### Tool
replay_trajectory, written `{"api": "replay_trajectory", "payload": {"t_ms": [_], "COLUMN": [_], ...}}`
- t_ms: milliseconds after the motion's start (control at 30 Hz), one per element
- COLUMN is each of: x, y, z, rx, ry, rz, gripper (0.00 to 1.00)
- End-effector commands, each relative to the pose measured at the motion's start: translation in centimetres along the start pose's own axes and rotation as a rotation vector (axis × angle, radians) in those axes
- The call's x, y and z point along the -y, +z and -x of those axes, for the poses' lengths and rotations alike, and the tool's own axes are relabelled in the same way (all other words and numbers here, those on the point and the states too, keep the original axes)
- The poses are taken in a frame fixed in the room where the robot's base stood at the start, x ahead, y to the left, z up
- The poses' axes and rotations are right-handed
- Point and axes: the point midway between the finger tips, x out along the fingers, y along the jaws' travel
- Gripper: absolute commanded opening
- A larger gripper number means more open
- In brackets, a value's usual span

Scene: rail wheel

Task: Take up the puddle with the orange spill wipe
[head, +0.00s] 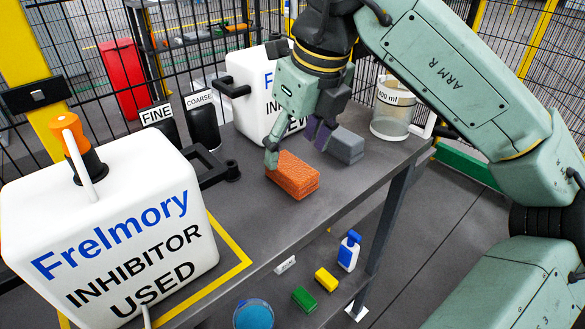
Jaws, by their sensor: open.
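The orange spill wipe (293,176) is a textured block lying flat on the dark grey bench top (255,225), near its front edge. My gripper (296,148) is open and points down at the far side of the wipe. Its left finger is at or very near the wipe's left end; I cannot tell whether it touches. The other finger, with a purple-grey pad, is behind and above the wipe. Nothing shows between the fingers. I cannot make out a puddle in this view.
A grey block (346,146) lies just right of my gripper. A clear measuring jug (391,110) stands at the bench's right end. A large white USED container (115,225) fills the left; another white container (245,95) stands behind. Spray bottle (348,252) and small sponges sit below.

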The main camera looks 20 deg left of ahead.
Motion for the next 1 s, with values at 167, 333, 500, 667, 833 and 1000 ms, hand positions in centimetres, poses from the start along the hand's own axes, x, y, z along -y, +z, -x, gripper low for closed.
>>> {"api": "replay_trajectory", "payload": {"t_ms": [167,333,500,667,833,1000], "x": [0.0,0.6,0.7,0.7,0.7,0.7], "y": [0.0,0.0,-0.1,-0.1,-0.1,-0.1], "z": [-1.3,-3.5,-5.7,-6.2,-6.2,-6.2], "rx": [0.0,-0.001,0.0,0.002,0.001,0.001], "ry": [0.002,0.005,0.003,0.0,0.0,0.0], "rz": [0.001,0.001,-0.001,-0.001,-0.001,-0.001], "gripper": [0.65,0.65,0.65,0.65,0.62,0.51]}}
